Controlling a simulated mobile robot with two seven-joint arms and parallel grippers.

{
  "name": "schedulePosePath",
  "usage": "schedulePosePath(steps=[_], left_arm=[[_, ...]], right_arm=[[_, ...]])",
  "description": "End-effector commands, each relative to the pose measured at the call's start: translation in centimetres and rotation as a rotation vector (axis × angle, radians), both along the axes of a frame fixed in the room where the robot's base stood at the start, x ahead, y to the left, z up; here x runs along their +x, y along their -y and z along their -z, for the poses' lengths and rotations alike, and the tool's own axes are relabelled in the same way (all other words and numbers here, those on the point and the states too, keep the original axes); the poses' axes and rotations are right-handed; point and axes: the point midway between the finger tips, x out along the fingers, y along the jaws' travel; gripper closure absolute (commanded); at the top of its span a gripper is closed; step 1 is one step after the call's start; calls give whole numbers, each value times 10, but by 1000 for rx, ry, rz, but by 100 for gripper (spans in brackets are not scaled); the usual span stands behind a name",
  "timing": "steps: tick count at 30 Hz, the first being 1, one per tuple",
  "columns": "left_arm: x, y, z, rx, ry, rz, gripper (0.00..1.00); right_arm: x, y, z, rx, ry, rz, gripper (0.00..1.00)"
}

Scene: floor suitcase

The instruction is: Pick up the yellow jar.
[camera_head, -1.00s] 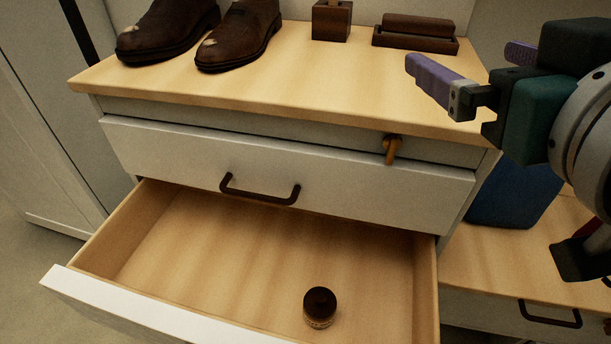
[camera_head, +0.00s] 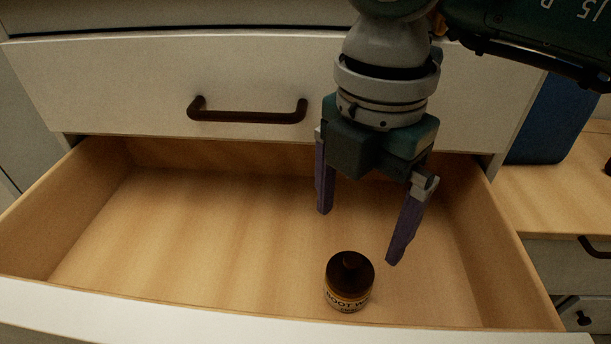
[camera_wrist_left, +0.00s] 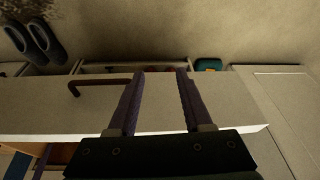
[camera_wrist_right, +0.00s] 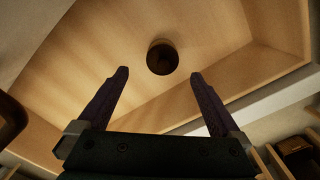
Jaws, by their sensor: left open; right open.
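The jar (camera_head: 349,283) stands upright on the floor of the open drawer, near its front and right of the middle. It has a dark brown lid and a yellowish label with dark lettering. My right gripper (camera_head: 360,238) is open and empty, pointing down into the drawer above and behind the jar. In the right wrist view the jar (camera_wrist_right: 162,58) shows by its dark lid, beyond the fingertips and roughly between them. My left gripper (camera_wrist_left: 160,75) shows only in its own wrist view, open and empty, in front of a pale drawer front with a dark handle.
The open drawer (camera_head: 180,240) is otherwise empty, with wooden side walls and a white front edge (camera_head: 150,318). A closed drawer with a dark handle (camera_head: 247,115) is above it. A blue object (camera_head: 545,125) stands on a lower wooden surface at right.

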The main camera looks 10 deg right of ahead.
Motion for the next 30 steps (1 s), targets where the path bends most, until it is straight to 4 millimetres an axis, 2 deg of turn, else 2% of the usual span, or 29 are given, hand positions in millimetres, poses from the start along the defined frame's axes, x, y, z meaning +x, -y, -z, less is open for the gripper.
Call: schedulePosePath(steps=[6,13,18,21,28,30], left_arm=[[0,1,21,-4,0,-2,50],[0,1,34,-4,-1,-2,50],[0,1,57,-2,0,-1,50],[0,0,63,0,0,0,50],[0,-1,61,6,0,4,50],[0,-2,61,7,-1,5,50]], right_arm=[[-1,1,34,-6,-3,1,0],[-3,0,56,-3,-3,-1,0],[-6,-2,85,-1,-3,-1,0],[-6,-2,97,-2,-3,-1,0],[-5,-2,96,-1,-2,-1,0],[-5,-2,96,-1,-2,-1,6]])
